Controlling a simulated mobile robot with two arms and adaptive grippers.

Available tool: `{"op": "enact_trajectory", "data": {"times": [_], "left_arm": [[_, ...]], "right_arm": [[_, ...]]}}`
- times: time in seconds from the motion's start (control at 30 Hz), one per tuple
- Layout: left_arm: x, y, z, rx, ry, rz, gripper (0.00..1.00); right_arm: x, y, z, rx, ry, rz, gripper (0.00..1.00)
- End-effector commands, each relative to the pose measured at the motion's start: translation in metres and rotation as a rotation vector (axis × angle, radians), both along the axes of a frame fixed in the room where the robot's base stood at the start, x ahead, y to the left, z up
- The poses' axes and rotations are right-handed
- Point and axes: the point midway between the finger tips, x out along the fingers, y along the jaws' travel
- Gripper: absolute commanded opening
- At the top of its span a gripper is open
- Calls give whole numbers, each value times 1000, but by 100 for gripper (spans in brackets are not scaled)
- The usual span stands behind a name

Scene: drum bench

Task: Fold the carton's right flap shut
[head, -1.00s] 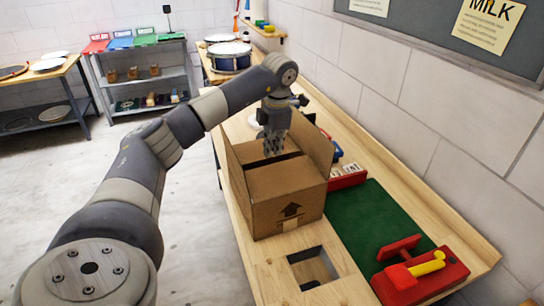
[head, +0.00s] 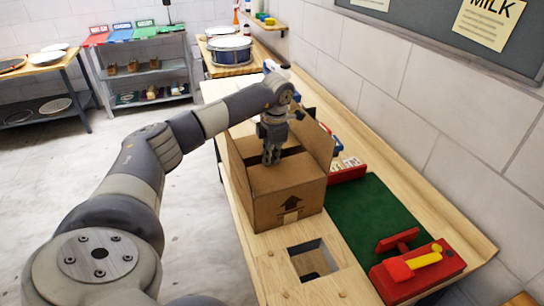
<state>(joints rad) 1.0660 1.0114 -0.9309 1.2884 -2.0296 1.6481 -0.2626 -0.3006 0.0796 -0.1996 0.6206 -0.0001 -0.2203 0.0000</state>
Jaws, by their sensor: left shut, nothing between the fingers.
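The brown cardboard carton (head: 290,206) stands upright on the wooden bench in the head view, with a dark arrow on its near face. Its near flap (head: 290,178) lies folded down across the top, with a dark gap behind it. My left gripper (head: 271,162) points down between the two raised flaps, over the top of the carton. It is shut and empty. I cannot tell whether its tips touch the cardboard. My right gripper is not in view.
A red block with a yellow handle (head: 424,262) sits at the near right beside a green mat (head: 372,218). A square hole (head: 315,258) is cut in the bench in front of the carton. A drum (head: 230,50) stands behind. The wall runs along the right.

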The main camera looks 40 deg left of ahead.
Motion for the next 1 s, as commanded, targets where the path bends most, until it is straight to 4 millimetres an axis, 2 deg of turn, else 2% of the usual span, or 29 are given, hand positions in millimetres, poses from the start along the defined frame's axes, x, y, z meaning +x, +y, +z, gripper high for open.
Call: {"op": "enact_trajectory", "data": {"times": [0.43, 0.87, 1.0], "left_arm": [[1, 0, 3, -1, -2, 0, 0], [1, 0, 19, 0, -3, 0, 0], [1, -3, 34, -1, -5, -1, 0]], "right_arm": [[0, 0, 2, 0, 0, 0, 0], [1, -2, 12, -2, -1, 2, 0], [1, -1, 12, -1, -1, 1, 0]]}}
